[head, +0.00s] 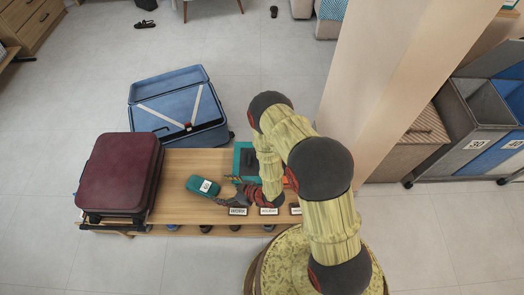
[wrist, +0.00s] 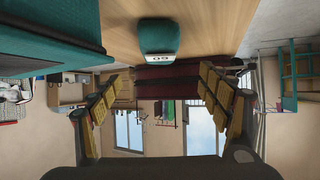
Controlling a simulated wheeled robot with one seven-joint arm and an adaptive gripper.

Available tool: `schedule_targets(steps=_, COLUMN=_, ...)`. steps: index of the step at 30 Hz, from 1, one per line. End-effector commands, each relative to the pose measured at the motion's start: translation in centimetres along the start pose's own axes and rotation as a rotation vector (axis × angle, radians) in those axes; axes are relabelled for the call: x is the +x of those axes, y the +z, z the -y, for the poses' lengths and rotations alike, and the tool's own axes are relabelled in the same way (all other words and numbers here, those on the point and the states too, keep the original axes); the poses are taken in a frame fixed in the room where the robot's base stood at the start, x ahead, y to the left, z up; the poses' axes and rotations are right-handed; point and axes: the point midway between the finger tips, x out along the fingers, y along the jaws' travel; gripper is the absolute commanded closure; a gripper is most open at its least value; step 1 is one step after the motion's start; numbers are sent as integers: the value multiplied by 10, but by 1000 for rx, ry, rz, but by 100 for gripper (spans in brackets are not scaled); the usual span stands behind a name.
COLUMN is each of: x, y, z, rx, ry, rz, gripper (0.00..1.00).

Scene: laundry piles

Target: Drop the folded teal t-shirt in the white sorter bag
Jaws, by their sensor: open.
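A rounded teal cloth bundle (head: 203,186) with a white number tag lies on the wooden bench. It also shows at top centre in the wrist view (wrist: 161,38). A flatter teal piece (head: 241,150) with a dark patch lies farther back, partly hidden by my arm; I cannot tell for sure which is the folded t-shirt. My gripper (head: 230,192) is low over the bench, just right of the bundle. In the wrist view its fingers (wrist: 160,80) are wide apart with nothing between them.
A burgundy suitcase (head: 118,174) stands on the bench's left end. An open blue suitcase (head: 183,108) lies behind the bench (head: 178,215). A pale pillar (head: 385,80) and a low cabinet (head: 418,145) stand between bench and sorter. Small label cards line the bench's front edge.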

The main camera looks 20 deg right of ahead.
Motion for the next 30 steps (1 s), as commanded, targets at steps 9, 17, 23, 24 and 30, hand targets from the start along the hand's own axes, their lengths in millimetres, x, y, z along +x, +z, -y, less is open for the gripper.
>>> schedule_targets(steps=9, x=-14, y=-93, z=-103, rx=-63, ry=152, rz=142, gripper=23)
schedule_targets(steps=17, x=-91, y=-203, z=-183, rx=-29, ry=350, rz=300, gripper=23)
schedule_targets(steps=23, x=-181, y=-277, z=-202, rx=61, ry=484, rz=389, gripper=23)
schedule_targets(steps=24, x=-200, y=-290, z=-201, rx=84, ry=508, rz=403, gripper=23)
schedule_targets(steps=30, x=-300, y=-338, z=-173, rx=222, ry=599, rz=462, gripper=23)
